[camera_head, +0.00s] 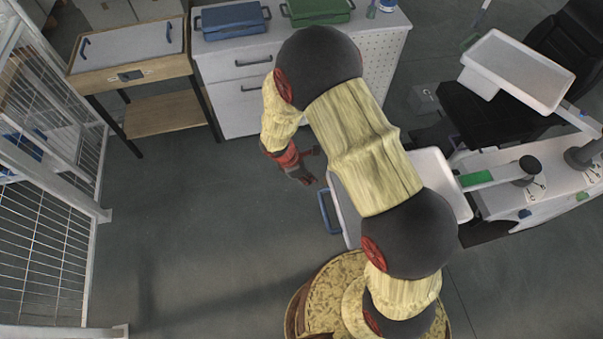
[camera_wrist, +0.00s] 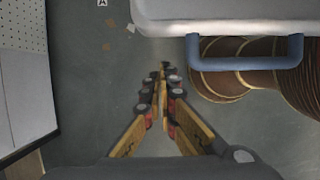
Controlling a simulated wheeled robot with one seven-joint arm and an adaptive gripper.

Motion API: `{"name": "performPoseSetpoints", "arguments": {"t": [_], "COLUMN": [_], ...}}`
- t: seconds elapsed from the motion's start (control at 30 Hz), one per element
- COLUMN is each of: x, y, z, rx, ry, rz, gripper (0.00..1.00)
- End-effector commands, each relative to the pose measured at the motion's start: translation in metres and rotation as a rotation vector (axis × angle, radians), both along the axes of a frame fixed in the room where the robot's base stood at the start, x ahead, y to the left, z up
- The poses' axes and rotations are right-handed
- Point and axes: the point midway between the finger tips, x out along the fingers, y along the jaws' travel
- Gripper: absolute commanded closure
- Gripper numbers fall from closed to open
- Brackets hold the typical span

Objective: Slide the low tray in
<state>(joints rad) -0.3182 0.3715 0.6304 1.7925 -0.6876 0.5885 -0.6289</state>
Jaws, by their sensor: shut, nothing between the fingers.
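A white tray (camera_head: 435,164) with a blue handle (camera_head: 326,211) stands out on a support arm with a green part, right of centre in the head view. My arm hides its middle. In the wrist view the tray's edge (camera_wrist: 225,27) crosses the top right, with the blue handle (camera_wrist: 245,63) below it. My gripper (camera_head: 311,165) is beside the tray, up and left of the handle in the head view. In the wrist view my gripper (camera_wrist: 162,75) is shut and empty, left of the handle and apart from it. A second white tray (camera_head: 519,69) is at the upper right.
A white cabinet (camera_head: 236,99) with blue and green cases stands at the back, its perforated side (camera_wrist: 22,32) close at the wrist view's left. A wood-framed table (camera_head: 130,72) is at back left, a wire fence (camera_head: 50,235) at left. Floor at left-centre is clear.

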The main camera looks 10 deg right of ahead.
Motion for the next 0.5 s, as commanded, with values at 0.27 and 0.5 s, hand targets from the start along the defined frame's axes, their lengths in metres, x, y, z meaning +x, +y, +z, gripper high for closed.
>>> {"name": "performPoseSetpoints", "arguments": {"t": [0.27, 0.5], "x": [0.001, 0.001], "y": [-0.025, -0.027], "z": [0.003, 0.003], "rx": [0.002, 0.002], "ry": [-0.004, -0.003], "rz": [-0.001, 0.000], "gripper": [1.00, 1.00]}}
